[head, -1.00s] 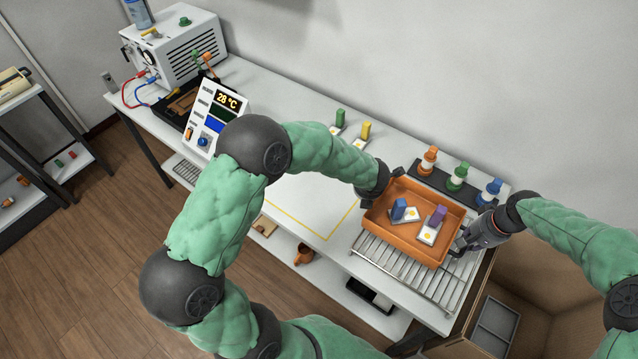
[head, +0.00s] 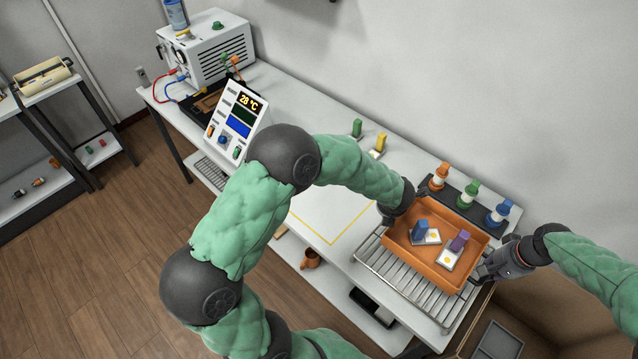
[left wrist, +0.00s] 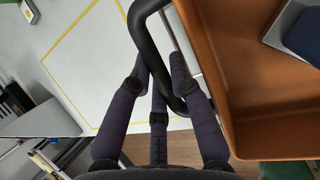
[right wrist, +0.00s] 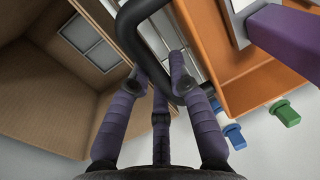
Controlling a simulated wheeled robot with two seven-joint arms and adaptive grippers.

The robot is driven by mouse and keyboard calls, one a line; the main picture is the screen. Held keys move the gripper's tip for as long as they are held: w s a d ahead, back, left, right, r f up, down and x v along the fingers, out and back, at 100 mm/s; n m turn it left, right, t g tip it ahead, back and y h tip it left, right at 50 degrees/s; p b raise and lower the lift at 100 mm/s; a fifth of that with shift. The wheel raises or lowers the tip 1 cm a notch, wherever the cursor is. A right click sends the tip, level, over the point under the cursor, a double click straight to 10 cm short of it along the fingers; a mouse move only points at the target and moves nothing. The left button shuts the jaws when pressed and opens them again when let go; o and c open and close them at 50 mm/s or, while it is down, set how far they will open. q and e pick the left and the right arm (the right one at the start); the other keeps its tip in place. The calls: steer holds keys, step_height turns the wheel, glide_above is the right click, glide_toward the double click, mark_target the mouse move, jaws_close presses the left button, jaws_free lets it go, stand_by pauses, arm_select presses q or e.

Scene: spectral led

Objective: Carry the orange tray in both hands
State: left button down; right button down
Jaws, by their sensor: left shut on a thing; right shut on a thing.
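The orange tray (head: 425,271) is at the right end of the white table, over a wire rack. A blue block on a white plate (head: 421,231) and a purple block on a white plate (head: 459,241) stand in it. My left gripper (head: 388,216) is shut on the tray's left black handle, which shows in the left wrist view (left wrist: 146,42). My right gripper (head: 484,272) is shut on the right black handle, seen in the right wrist view (right wrist: 130,38). The tray looks about level. Whether it clears the rack I cannot tell.
The wire rack (head: 372,258) lies under the tray. Orange, green and blue bottles (head: 469,195) stand on a dark strip just behind it. A yellow-outlined area (head: 325,215) on the table is clear. A cardboard box (right wrist: 45,90) is below, at the right.

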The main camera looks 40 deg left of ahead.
arm_select(q)
steer(key=shift+f+b, duration=0.25)
steer(key=shift+b, duration=0.05)
arm_select(e)
steer(key=shift+f, duration=0.25)
